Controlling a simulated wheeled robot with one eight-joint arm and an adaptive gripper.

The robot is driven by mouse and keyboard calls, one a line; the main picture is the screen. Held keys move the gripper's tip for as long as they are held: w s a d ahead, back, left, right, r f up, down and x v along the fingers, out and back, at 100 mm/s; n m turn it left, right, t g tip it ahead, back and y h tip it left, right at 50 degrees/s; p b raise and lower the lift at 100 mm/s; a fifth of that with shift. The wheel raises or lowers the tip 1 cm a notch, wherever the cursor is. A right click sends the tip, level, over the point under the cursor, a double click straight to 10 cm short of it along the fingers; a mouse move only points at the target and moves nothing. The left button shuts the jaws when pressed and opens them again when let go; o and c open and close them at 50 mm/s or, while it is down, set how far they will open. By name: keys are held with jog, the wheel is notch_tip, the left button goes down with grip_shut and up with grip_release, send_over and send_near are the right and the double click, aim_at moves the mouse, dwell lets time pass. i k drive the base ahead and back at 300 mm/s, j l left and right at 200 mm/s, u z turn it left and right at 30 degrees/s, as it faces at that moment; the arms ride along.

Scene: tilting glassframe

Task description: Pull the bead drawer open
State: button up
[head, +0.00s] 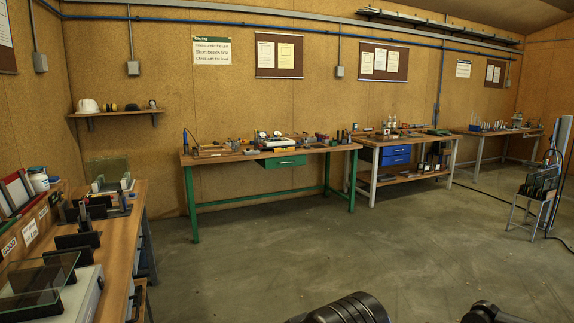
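No drawer carries a label I can read, so I cannot tell which is the bead drawer. A green drawer (286,161) hangs under the top of the green-legged bench (191,187) at the middle and looks shut. Blue drawers (396,155), one above the other, sit under the bench to its right and also look shut. My gripper's fingers are not in view. Dark rounded parts of my arm show at the bottom edge, well apart from the drawers.
A wooden bench (125,228) with glass panes and black holders runs along the left. A rack of panes (540,182) stands at the right, and a cable lies on the floor near it. The concrete floor (300,250) between is clear.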

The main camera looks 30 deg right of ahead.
aim_at(300, 160)
jog(key=i+l+z, duration=0.2)
jog(key=i, duration=0.2)
jog(key=i+z, duration=0.15)
jog(key=i, duration=0.2)
jog(key=i+z, duration=0.2)
jog(key=i, duration=4.1)
jog(key=i+l+u, duration=0.15)
jog(key=i, duration=0.45)
jog(key=i+l+u, duration=0.1)
jog(key=i, duration=0.55)
